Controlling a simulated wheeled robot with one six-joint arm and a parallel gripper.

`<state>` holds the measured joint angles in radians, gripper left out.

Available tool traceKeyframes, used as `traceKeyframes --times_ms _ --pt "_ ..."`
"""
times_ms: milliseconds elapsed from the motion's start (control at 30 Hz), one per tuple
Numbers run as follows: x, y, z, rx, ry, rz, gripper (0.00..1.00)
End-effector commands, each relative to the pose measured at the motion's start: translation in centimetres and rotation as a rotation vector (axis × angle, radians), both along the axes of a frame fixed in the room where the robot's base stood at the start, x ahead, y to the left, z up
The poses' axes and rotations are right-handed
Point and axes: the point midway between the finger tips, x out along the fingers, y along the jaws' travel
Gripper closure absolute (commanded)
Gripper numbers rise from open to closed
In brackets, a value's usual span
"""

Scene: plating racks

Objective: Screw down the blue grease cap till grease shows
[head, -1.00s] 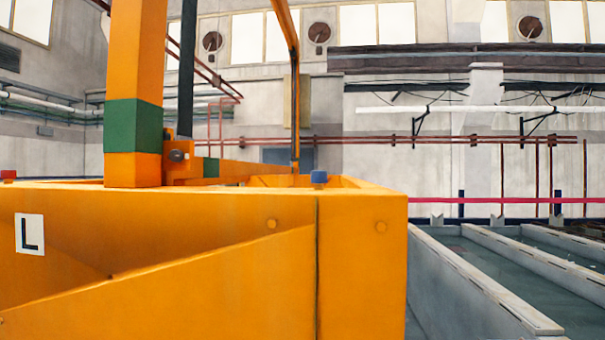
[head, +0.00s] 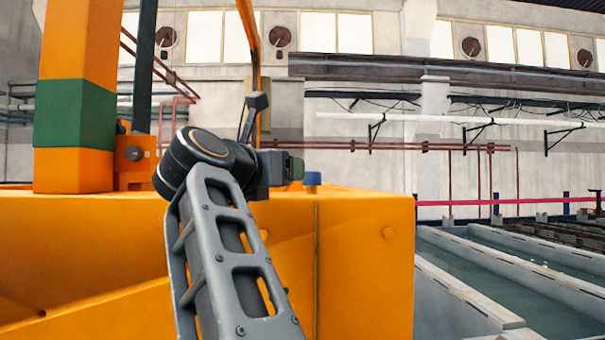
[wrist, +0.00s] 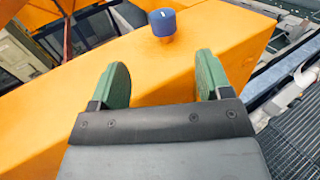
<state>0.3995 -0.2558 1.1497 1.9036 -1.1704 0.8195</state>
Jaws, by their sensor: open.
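The blue grease cap (head: 313,179) stands upright on the top face of the orange machine frame (head: 360,215), near its right end. In the wrist view the cap (wrist: 162,22) sits beyond the fingertips, roughly midway between them sideways. My gripper (wrist: 162,75) has two green fingers, spread apart with nothing between them. In the head view my gripper (head: 294,168) shows just left of the cap, apart from it or nearly so; the exact gap is hard to tell. No grease shows around the cap.
An orange post with a green band (head: 75,115) rises at the left of the frame. An orange bracket (head: 135,155) stands beside it. Long grey tanks of liquid (head: 480,270) lie to the right. A dark grating (wrist: 295,135) shows at the wrist view's lower right.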

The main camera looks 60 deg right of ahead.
Motion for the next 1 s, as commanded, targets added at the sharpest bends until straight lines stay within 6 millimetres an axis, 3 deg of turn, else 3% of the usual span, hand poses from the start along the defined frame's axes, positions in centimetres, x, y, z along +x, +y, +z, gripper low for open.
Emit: traceKeyframes --times_ms 600,800,1000 --pt "1.0 -10.3 0.2 0.013 -0.008 -0.006 0.29" --pt "1.3 -12.4 0.1 0.012 -0.007 -0.003 0.29" --pt "1.4 -13.2 0.0 0.011 -0.008 -0.002 0.29"
